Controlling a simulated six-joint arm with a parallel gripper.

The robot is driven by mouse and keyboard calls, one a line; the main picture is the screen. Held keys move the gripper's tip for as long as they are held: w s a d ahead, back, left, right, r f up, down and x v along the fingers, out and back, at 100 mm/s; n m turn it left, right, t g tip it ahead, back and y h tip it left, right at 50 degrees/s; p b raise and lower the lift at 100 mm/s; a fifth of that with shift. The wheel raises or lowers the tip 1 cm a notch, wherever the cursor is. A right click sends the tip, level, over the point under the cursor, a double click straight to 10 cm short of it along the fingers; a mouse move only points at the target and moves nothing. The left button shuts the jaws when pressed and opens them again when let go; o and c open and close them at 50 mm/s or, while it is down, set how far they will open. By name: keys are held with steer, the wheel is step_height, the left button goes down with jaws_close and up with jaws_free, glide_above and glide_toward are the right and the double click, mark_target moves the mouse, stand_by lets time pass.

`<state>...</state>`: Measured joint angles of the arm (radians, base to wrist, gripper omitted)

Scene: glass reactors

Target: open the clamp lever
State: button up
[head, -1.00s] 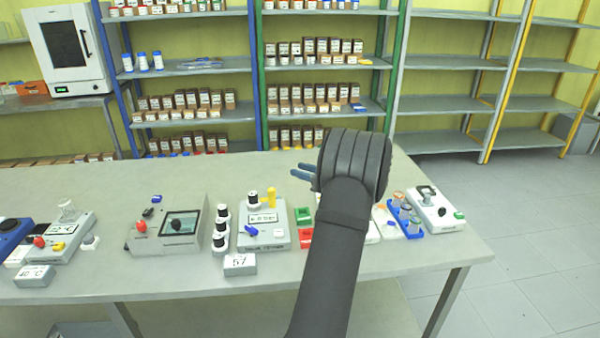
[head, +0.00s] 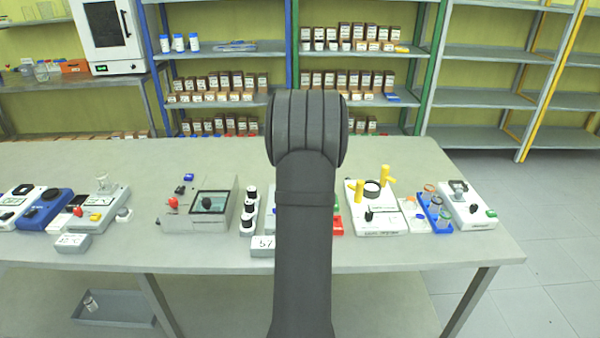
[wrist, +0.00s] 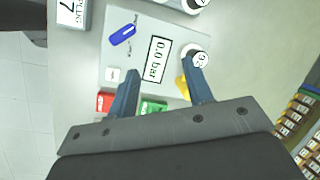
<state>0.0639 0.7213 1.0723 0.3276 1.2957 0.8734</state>
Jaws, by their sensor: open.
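My gripper (wrist: 165,75) is open and empty in the wrist view, its two blue-grey fingers spread above a grey device (wrist: 142,25) with a "0.0 bar" display. A blue lever (wrist: 123,34) lies on that device, beyond the left fingertip. A yellow part (wrist: 182,87) shows beside the right finger, partly covered by it, near a white round cap (wrist: 200,58). I cannot tell which part is the clamp lever. In the head view my arm hides the gripper and most of this device. Another device (head: 400,215) there carries yellow handles (head: 385,173).
Red (wrist: 105,101) and green (wrist: 152,106) blocks sit close to the fingers. A blue rack with vials (head: 434,208) stands to the right. The back of the bench (head: 100,152) is clear.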

steer(key=w+r+n+t+h, duration=0.35)
steer(key=r+h, duration=0.25)
steer(key=r, duration=0.3)
steer(key=shift+n+g, duration=0.25)
steer(key=shift+g, duration=0.3)
steer(key=x, duration=1.7)
steer(key=shift+f, duration=0.25)
steer(key=c, duration=1)
